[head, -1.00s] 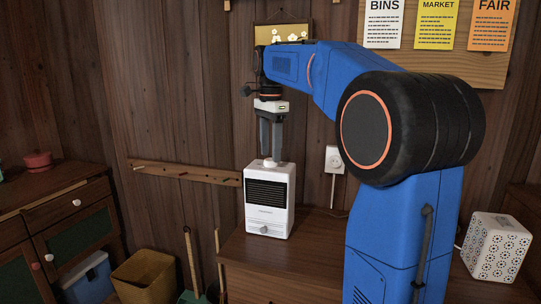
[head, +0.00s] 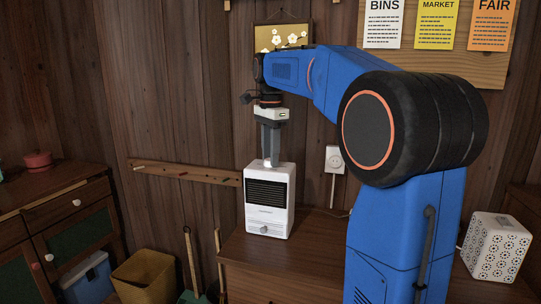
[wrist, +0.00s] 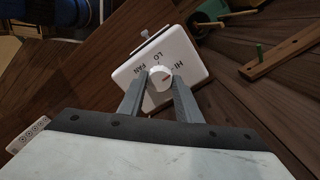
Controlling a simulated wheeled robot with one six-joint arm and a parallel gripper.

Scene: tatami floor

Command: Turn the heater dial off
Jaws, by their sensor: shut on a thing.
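The white heater (head: 270,205) stands upright on a wooden cabinet, with a dark grille on its front. Its white round dial (wrist: 160,79) is on the top face, with the labels FAN, LO and HI printed around part of it. A small reddish mark on the dial points roughly toward the HI side. No OFF label is visible in the wrist view; my fingers hide part of the top. My gripper (head: 270,161) points straight down over the heater, and its two grey fingers (wrist: 159,88) are shut on the dial from both sides.
A wall socket (head: 335,159) is right of the heater, with a cord down to the cabinet top (head: 309,226). A peg rail (head: 185,173) is on the wall at left. A white patterned box (head: 495,248) stands at right.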

